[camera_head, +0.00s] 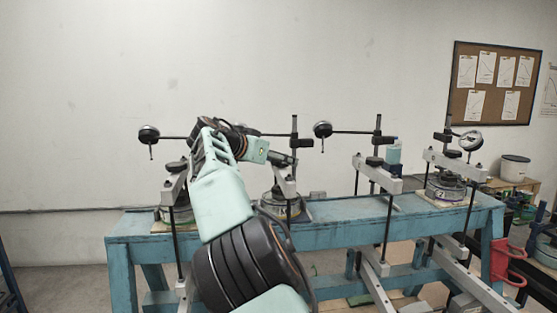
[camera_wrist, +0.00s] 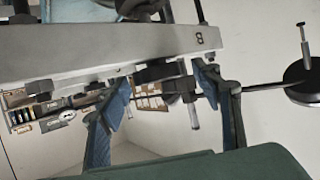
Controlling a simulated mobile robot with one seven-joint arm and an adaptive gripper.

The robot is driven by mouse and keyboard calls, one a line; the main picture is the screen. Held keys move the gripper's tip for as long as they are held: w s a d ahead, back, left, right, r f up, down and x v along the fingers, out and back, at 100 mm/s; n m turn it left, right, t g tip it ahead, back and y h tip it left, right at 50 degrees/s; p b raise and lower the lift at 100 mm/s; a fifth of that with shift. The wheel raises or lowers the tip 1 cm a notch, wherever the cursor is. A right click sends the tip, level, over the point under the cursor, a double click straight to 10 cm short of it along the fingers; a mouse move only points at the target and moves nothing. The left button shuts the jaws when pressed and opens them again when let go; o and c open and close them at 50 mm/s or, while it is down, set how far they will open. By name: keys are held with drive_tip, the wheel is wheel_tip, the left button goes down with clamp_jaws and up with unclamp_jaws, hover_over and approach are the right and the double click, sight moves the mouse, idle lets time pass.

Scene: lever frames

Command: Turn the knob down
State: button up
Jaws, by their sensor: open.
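My gripper (camera_head: 283,159) is at the end of my arm, close to the upright of the middle-left lever frame. In the wrist view its two blue-padded fingers (camera_wrist: 163,98) are apart. A dark knob-like fitting with a stem (camera_wrist: 186,90) shows between and beyond the fingers, near the right one. I see no clear contact with it. A grey beam (camera_wrist: 110,48) marked with a dark character crosses the upper wrist view in front of the fingertips. Several dark knobs sit on the frames, such as one on the upright (camera_head: 302,143). I cannot tell which knob is meant.
The frames stand on a blue bench (camera_head: 340,236).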

drive_tip(key=v, duration=1.2)
